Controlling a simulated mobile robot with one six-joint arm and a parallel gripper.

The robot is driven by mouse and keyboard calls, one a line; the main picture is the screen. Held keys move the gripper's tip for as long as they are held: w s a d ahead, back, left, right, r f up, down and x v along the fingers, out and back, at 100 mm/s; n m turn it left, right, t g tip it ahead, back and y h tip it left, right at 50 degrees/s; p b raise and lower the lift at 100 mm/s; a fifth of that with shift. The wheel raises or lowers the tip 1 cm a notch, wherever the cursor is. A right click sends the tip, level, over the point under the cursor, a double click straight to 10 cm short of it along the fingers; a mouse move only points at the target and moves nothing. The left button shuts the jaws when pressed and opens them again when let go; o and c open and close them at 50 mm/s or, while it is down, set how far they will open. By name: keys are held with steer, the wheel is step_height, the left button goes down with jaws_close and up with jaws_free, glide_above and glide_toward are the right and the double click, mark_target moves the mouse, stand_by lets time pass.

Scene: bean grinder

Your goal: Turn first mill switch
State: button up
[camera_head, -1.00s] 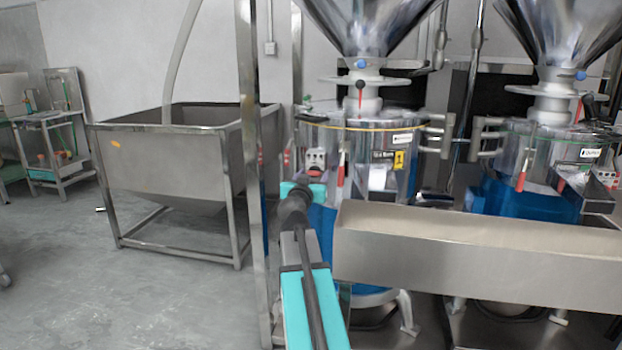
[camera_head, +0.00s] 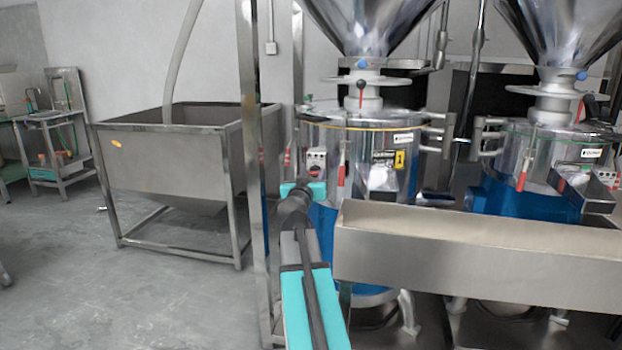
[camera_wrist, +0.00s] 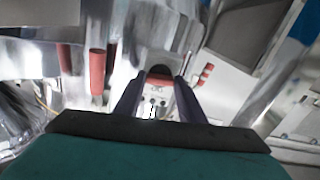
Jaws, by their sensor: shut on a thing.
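The first mill (camera_head: 375,150) is a shiny steel drum marked with a yellow "1" label, under a steel funnel. Its small switch box (camera_head: 316,158), pale with a red part, is on the drum's left front. My gripper (camera_wrist: 160,88) faces this box, with its two dark fingers on either side of a red and black switch knob (camera_wrist: 160,76) in the wrist view. It is shut on the knob. In the head view, my teal gripper body (camera_head: 303,190) is just below the box and hides the fingertips. The knob's exact angle is hard to tell.
A long steel trough (camera_head: 480,255) stands close to the right of my arm. A steel post (camera_head: 254,170) rises just left. A red-handled latch (camera_wrist: 97,70) is beside the fingers. A second mill (camera_head: 545,165) stands at right, a steel bin (camera_head: 170,165) at left.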

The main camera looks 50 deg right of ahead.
steer(key=n, duration=0.4)
steer(key=shift+s+d+r, duration=0.1)
steer(key=shift+d+r, duration=0.05)
steer(key=shift+d, duration=0.05)
steer(key=n+p, duration=0.1)
steer(key=n, duration=0.3)
steer(key=shift+p, duration=0.4)
steer(key=n+p, duration=0.2)
steer(key=n, duration=0.3)
steer(key=shift+n+p, duration=0.8)
steer(key=shift+n, duration=0.9)
steer(key=o, duration=1)
steer(key=shift+o, duration=0.2)
steer(key=shift+a, duration=0.2)
